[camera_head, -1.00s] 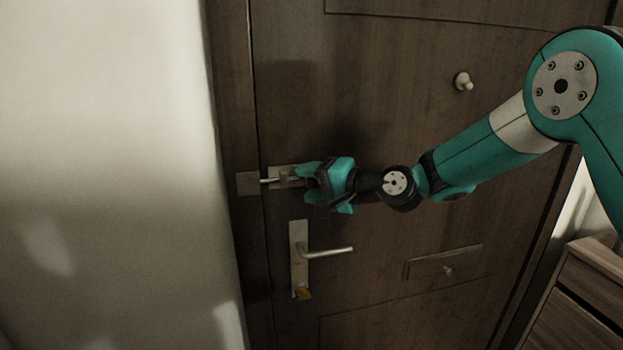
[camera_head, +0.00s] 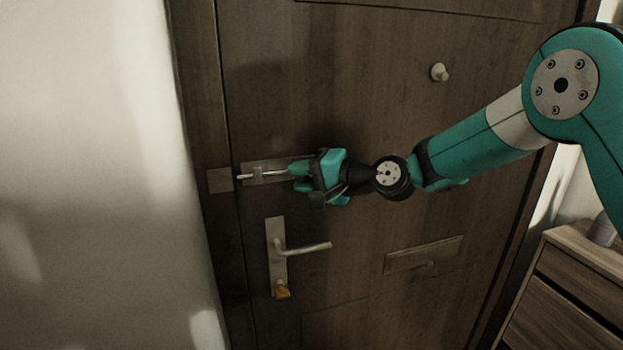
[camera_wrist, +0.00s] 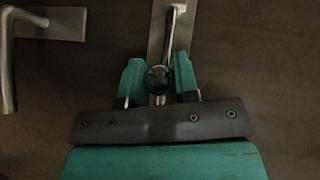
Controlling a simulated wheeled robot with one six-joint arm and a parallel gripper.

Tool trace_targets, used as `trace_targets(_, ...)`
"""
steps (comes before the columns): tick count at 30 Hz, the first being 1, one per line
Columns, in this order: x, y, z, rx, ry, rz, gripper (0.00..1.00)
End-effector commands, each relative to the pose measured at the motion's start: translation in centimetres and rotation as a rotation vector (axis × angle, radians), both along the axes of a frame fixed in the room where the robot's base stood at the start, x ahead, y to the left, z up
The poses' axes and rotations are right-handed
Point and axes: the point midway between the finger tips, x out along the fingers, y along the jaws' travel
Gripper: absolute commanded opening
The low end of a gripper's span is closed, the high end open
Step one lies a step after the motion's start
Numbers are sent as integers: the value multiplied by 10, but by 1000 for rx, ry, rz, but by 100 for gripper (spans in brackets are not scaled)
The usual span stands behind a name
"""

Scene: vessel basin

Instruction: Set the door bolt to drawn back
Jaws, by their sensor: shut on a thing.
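The door bolt is a thin metal rod (camera_head: 276,173) on a pale backing plate (camera_head: 252,166) on the dark wooden door. The rod's left tip shows just past the plate's left end, close to the square keeper (camera_head: 220,180) on the frame; I cannot tell whether they touch. My gripper (camera_head: 298,172) is at the bolt's right end and hides part of it. In the wrist view the round bolt knob (camera_wrist: 158,78) sits between the two teal fingers of my gripper (camera_wrist: 158,82), which is shut on it. The plate (camera_wrist: 155,40) and rod run upward there.
A lever handle (camera_head: 305,247) with a key plate is below the bolt. A round knob (camera_head: 439,72) is higher on the door, and a letter flap (camera_head: 424,255) is lower right. A wooden drawer unit (camera_head: 570,285) stands at right. A pale wall is at left.

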Motion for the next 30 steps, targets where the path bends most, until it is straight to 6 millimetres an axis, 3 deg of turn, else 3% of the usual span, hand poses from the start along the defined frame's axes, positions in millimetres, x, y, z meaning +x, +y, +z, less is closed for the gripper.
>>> trace_targets(6, 7, -17, -1, 2, 0, 2, 0)
trace_targets(14, 8, -21, 0, -1, 0, -2, 0)
trace_targets(15, 8, -21, 0, -2, 0, -2, 33)
trace_targets(18, 8, -21, 0, -1, 0, -2, 54)
trace_targets(26, 7, -19, 0, 0, 0, 2, 54)
trace_targets(30, 4, -27, 0, 0, -1, -1, 54)
